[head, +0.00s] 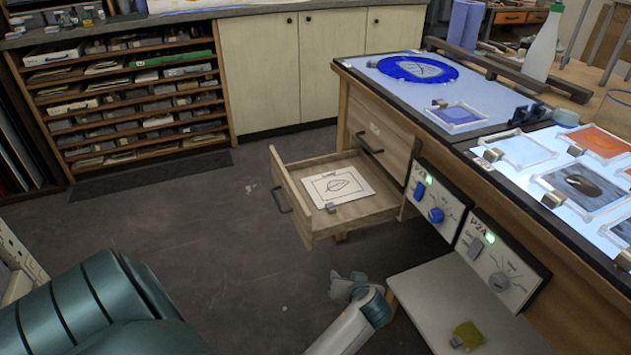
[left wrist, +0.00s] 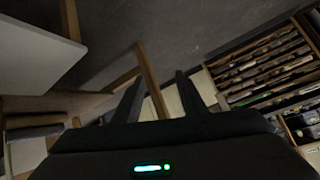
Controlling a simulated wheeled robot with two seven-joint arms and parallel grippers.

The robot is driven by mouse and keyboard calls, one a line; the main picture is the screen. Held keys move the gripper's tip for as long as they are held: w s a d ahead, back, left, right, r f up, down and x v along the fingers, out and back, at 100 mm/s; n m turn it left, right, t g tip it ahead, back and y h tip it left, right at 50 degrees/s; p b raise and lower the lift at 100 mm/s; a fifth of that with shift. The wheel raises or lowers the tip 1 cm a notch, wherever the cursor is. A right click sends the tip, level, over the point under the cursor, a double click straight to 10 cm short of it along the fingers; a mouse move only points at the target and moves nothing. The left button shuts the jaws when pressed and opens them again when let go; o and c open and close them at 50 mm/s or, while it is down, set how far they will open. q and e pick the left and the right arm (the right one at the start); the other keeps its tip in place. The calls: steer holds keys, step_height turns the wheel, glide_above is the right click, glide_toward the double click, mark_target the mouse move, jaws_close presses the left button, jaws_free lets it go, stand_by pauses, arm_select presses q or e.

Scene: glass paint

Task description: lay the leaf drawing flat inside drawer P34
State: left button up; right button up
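The leaf drawing (head: 338,187), a pale sheet with a black frame and a leaf outline, lies flat inside the open wooden drawer (head: 297,205). A small grey block (head: 330,207) sits at its near edge. I cannot read a P34 label on the drawer. My left gripper (head: 348,284) is below and in front of the drawer, apart from it and from the drawing. In the left wrist view its two fingers (left wrist: 158,88) stand apart with nothing held between them. My right gripper is not in view.
A closed drawer (head: 378,137) is above the open one. Control boxes (head: 436,205) and a low grey shelf (head: 450,290) stand to the right. The bench (head: 400,92) carries glass panels and a white bottle (head: 543,45). The floor (head: 200,225) left of the drawer is clear.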

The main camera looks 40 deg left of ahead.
arm_select(q)
steer(key=s+d+f+m+g+h, duration=0.1)
steer(key=s+d+f+m+h, duration=0.2)
steer(key=s, duration=0.6)
steer(key=s+d+f+m+g+h, duration=0.1)
steer(key=s+d+f+m+h, duration=0.2)
steer(key=s+d+f, duration=0.4)
steer(key=s+d+f+m+g+h, duration=0.1)
steer(key=s+d+f, duration=0.5)
steer(key=s, duration=0.7)
steer(key=shift+f+m+h, duration=0.9)
steer(key=shift+f+m, duration=0.05)
steer(key=shift+m, duration=0.25)
steer(key=shift+a, duration=0.1)
steer(key=shift+c, duration=0.9)
steer(key=shift+s+a, duration=0.1)
steer(key=shift+s, duration=0.05)
